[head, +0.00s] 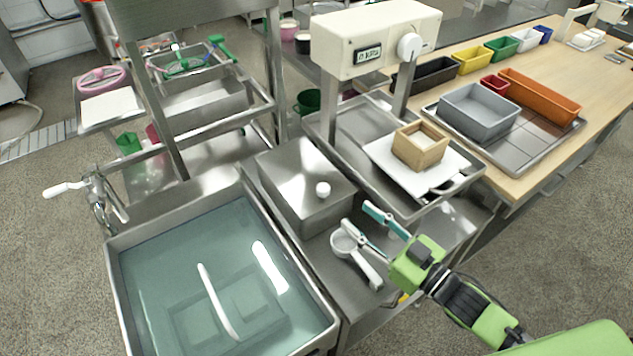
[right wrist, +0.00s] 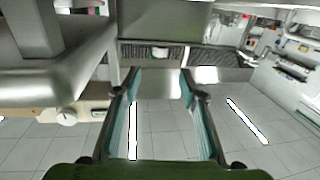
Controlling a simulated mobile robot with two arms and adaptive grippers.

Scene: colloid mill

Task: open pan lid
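The metal box-shaped pan has a flat square lid (head: 297,172) with a small white knob (head: 323,189) near its front right corner. In the head view it stands right of the basin, and its lid looks closed. My right gripper (head: 358,215) is in front and to the right of the knob, apart from it. Its two teal-lined fingers are spread with nothing between them. The right wrist view also shows the right gripper (right wrist: 160,82) open and empty; I cannot clearly make out the lid there. My left gripper is not in view.
A white scoop-like tool (head: 345,243) lies below the right gripper. A basin (head: 113,270) with greenish liquid is at left. A scale post with a dial (head: 375,38), a wooden box (head: 420,146) on a white sheet and a tray with a grey bin (head: 478,112) stand behind.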

